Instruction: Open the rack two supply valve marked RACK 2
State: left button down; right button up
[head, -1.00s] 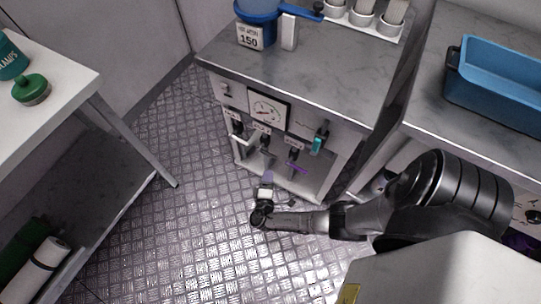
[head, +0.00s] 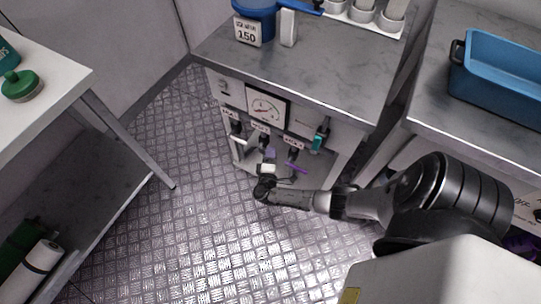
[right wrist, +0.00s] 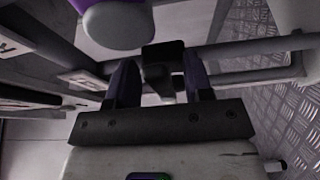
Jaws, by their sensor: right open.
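The valve panel (head: 310,178) is on the front of the marble-topped cabinet, with several small valves in a row under white tags. The tag text is too small to read surely; the middle valve (head: 264,141) sits under the middle tag (head: 260,131). My right gripper (head: 270,154) is low in front of the panel, close to this middle valve and left of a purple-handled valve (head: 297,168). In the right wrist view its fingers (right wrist: 160,82) are open on either side of a dark block (right wrist: 160,62), apparently a valve part. Contact cannot be told. My left gripper is out of view.
A round gauge (head: 266,106) is above the valves, and a teal-handled valve (head: 320,138) is at the right. A blue bin (head: 500,88) is on the right-hand counter. A white table (head: 60,92) stands left. The patterned floor between is clear.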

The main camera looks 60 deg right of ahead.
grip_shut()
dwell(0.3)
